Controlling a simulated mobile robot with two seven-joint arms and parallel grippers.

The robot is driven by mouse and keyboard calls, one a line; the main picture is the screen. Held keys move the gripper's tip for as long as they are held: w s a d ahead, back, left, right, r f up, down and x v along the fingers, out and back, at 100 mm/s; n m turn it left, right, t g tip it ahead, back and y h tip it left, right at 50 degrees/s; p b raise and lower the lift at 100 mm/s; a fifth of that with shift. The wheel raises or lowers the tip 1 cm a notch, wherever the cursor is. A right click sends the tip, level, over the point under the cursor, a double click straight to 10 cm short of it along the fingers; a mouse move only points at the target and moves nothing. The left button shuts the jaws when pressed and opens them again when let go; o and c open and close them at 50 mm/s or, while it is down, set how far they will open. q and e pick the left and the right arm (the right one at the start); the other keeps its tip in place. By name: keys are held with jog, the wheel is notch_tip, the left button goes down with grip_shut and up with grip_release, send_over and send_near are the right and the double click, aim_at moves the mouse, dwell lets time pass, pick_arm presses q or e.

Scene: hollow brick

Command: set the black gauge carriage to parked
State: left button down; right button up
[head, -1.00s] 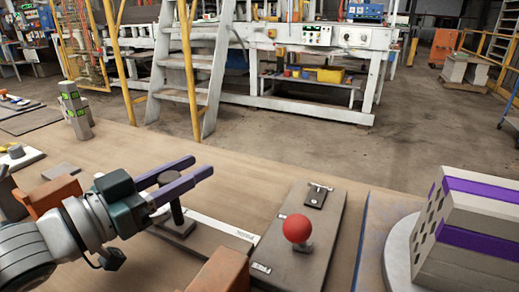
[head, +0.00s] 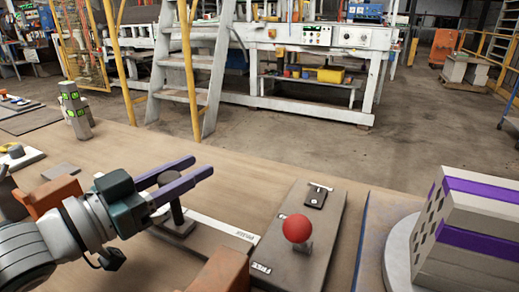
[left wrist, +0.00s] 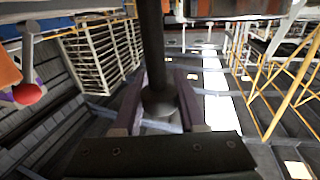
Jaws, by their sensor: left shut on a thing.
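The black gauge carriage (head: 177,226) is a dark block with an upright round post, standing on a pale rail strip (head: 222,230) with small lettering near its right end. My left gripper (head: 199,168) comes in from the left, its two purple fingers shut on either side of the post's upper part. The fingers hide part of the post's top. In the left wrist view the dark post (left wrist: 152,45) runs between the fingers of the left gripper (left wrist: 159,85), with a rounded wider part there. The rail's left part is hidden behind the gripper. My right gripper is not in view.
A grey panel (head: 325,225) with a red ball knob (head: 297,228) stands right of the rail. Orange-brown blocks (head: 222,272) sit at the near edge and behind my left wrist. A striped white and purple block (head: 470,225) is at the right. The bench beyond the rail is clear.

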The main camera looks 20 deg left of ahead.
pick_arm(q)
jog(key=shift+d, duration=0.1)
pick_arm(e)
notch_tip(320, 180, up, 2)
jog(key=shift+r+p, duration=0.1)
jog(key=shift+p, duration=0.95)
pick_arm(q)
jog(key=d, duration=0.9)
jog(key=shift+s+d, duration=0.2)
jog(key=shift+s, duration=0.2)
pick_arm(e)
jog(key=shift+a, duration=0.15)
pick_arm(q)
jog(key=c, duration=0.8)
grip_release()
jog(key=shift+d, duration=0.1)
jog(key=shift+o, duration=1.4)
jog(key=shift+d, duration=0.1)
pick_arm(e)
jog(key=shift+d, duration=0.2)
pick_arm(q)
jog(key=shift+o, duration=0.3)
